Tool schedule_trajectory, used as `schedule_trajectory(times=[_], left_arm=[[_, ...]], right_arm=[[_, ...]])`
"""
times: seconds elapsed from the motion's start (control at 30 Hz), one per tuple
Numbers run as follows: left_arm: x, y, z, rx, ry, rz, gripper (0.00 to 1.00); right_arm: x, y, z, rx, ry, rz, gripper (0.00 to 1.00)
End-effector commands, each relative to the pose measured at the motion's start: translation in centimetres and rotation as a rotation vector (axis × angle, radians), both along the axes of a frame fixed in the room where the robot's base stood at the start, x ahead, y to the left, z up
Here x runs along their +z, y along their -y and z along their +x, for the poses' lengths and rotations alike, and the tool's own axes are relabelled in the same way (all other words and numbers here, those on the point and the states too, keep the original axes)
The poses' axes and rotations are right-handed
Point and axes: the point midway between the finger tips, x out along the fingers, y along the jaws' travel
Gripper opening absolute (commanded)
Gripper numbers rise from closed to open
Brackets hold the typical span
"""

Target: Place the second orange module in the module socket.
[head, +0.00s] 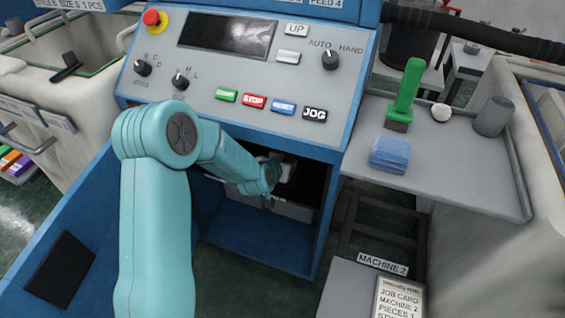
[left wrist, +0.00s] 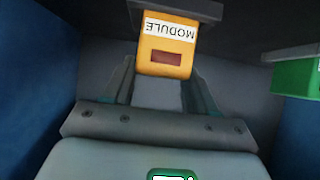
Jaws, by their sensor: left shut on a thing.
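My left gripper (head: 272,178) reaches into the open blue cabinet below the control panel. In the left wrist view, my left gripper (left wrist: 164,72) is shut on an orange module (left wrist: 165,58). Its white MODULE label reads upside down and a dark red window shows on it. The far end of the module meets or overlaps a dark grey block (left wrist: 205,8); I cannot tell whether this is the module socket or whether the module is inside it. The module cannot be made out in the head view. My right gripper is not in view.
The blue cabinet (head: 250,240) walls surround my arm closely. A green block (left wrist: 298,76) under a grey piece is at the right in the wrist view. A grey side table (head: 460,165) holds a green-handled tool (head: 405,92) and blue pieces (head: 390,152).

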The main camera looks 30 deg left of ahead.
Motion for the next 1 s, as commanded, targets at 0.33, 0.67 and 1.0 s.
schedule_trajectory(times=[0.33, 0.67, 1.0], left_arm=[[-0.3, 0.0, 0.0, 0.000, -0.001, 0.000, 0.83], [1.5, 0.4, -1.9, 0.000, 0.000, 0.000, 0.83], [5.8, 1.9, -7.9, 0.001, 0.001, 0.000, 0.83]], right_arm=[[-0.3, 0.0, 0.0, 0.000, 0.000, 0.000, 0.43], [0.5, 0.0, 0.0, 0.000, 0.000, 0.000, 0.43], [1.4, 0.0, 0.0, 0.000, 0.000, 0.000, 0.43]])
